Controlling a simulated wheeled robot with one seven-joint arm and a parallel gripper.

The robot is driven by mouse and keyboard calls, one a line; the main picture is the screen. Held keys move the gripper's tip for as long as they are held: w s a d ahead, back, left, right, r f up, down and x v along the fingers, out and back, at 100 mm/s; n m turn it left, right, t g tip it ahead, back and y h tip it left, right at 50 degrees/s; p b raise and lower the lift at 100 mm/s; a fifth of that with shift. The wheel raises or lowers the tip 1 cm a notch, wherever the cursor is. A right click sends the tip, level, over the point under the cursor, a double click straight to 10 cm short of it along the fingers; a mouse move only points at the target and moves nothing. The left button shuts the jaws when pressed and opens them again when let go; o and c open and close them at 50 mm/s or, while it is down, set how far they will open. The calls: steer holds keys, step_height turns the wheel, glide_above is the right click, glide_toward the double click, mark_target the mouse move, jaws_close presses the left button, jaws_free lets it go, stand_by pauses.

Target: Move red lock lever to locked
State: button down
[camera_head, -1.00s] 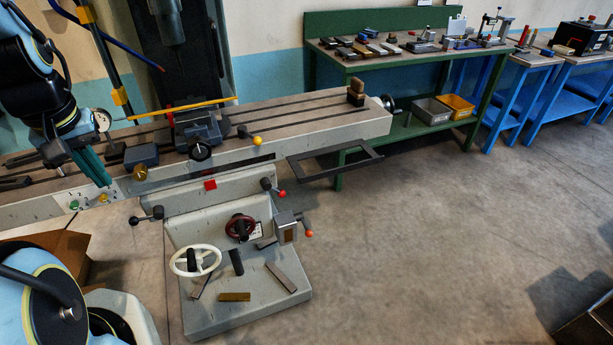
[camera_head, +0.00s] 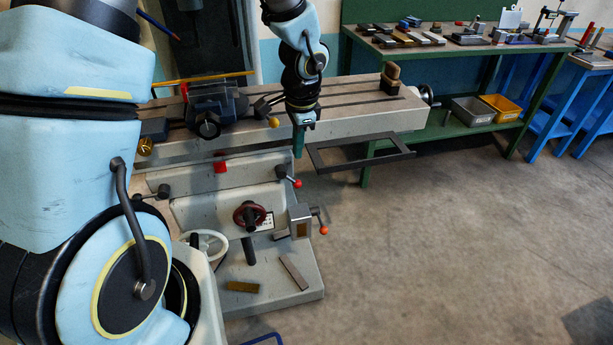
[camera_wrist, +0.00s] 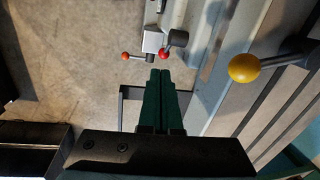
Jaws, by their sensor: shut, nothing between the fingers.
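A lever with a red ball end (camera_head: 297,183) and a black hub sticks out of the right side of the grey milling machine's knee. In the wrist view the red ball (camera_wrist: 164,54) shows just beyond my fingertips. A second lever with an orange-red ball (camera_head: 323,230) sits lower on a grey block; it also shows in the wrist view (camera_wrist: 125,56), left of the red one. My gripper (camera_head: 298,155) points down, its green fingers shut and empty, above the red ball and apart from it. In the wrist view the shut fingertips (camera_wrist: 160,72) lie just below the red ball.
The slotted machine table (camera_head: 345,112) runs beside my gripper. A yellow ball lever (camera_head: 274,122) is close on its left, and a dark rectangular frame (camera_head: 365,152) close on its right. A red handwheel (camera_head: 249,215) sits lower left. Open floor lies to the right.

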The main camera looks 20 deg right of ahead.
mark_target(300, 183)
step_height(300, 183, down, 11)
steer(key=w+d+m+p, duration=0.1)
steer(key=d, duration=0.1)
steer(key=shift+w+d+f, duration=0.15)
steer(key=shift+w, duration=0.15)
steer(key=shift+f, duration=0.1)
steer(key=shift+w+a+f+b, duration=0.3)
steer(key=shift+f+b, duration=0.3)
steer(key=shift+b, duration=0.25)
steer(key=shift+s+a+r, duration=0.1)
steer(key=shift+a, duration=0.1)
